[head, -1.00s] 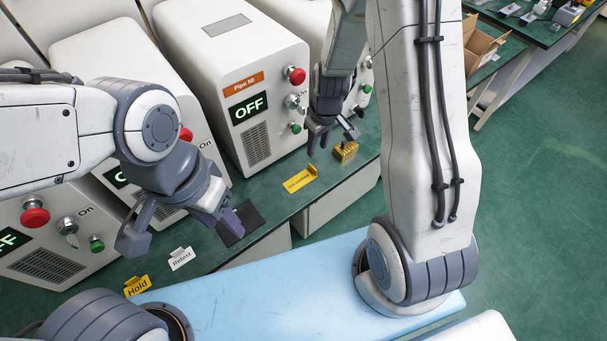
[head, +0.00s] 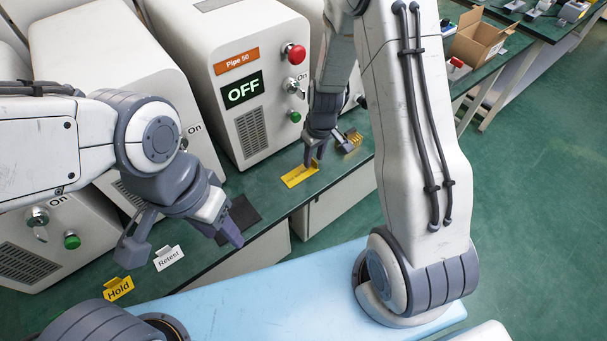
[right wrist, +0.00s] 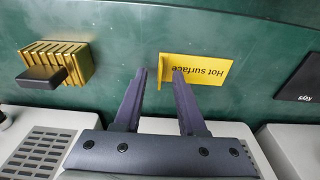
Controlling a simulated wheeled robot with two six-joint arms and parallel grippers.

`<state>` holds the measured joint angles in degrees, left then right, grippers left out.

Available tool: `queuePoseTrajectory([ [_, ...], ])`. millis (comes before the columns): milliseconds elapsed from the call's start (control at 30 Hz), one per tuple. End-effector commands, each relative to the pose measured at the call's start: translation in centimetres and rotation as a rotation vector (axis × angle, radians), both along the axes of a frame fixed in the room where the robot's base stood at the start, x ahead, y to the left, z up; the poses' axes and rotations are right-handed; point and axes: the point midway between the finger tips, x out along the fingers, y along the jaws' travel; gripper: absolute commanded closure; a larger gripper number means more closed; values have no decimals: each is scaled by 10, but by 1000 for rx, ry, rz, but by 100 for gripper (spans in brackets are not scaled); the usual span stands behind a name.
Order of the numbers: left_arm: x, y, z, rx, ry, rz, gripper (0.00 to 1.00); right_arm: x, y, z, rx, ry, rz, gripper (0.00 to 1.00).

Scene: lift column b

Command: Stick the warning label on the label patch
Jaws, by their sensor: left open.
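The yellow warning label (head: 299,175), which reads "Hot surface" in the right wrist view (right wrist: 205,69), lies on the green bench with a small upright tab at one end. My right gripper (head: 317,160) is open above it. In the right wrist view the right gripper's fingertips (right wrist: 160,76) are apart, with the tab between them in the picture; I cannot tell whether they touch it. My left gripper (head: 180,238) is open and empty near the dark square.
A brass slotted block (right wrist: 78,62) with a dark handle stands beside the label. White "Retest" (head: 168,258) and yellow "Hold" (head: 118,289) cards stand at the bench's front left. The "Pipe 50" machine (head: 225,60), showing OFF, stands behind the label. Other machines stand to the left.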

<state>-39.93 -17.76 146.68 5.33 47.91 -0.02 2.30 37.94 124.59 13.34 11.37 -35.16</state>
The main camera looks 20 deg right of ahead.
Motion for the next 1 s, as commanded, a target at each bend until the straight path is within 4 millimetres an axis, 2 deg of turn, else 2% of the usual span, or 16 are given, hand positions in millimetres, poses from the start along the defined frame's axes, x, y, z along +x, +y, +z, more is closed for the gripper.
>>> queuePoseTrajectory([
  [167, 0, 0, 1, 0, 0, 0, 50, 0, 0, 1, 0, 0, 0, 60],
  [200, 0, 0, 1, 0, 0, 0, 50, 0, 0, 1, 0, 0, 0, 68],
  [300, 0, 0, 1, 0, 0, 0, 50, 0, 0, 1, 0, 0, 1, 100],
  [567, 0, 0, 2, 0, 0, 0, 50, 0, 0, 2, 0, 0, 1, 100],
  [1000, 0, 0, 23, 0, 0, 0, 50, 0, 0, 28, -1, -1, 1, 100],
])
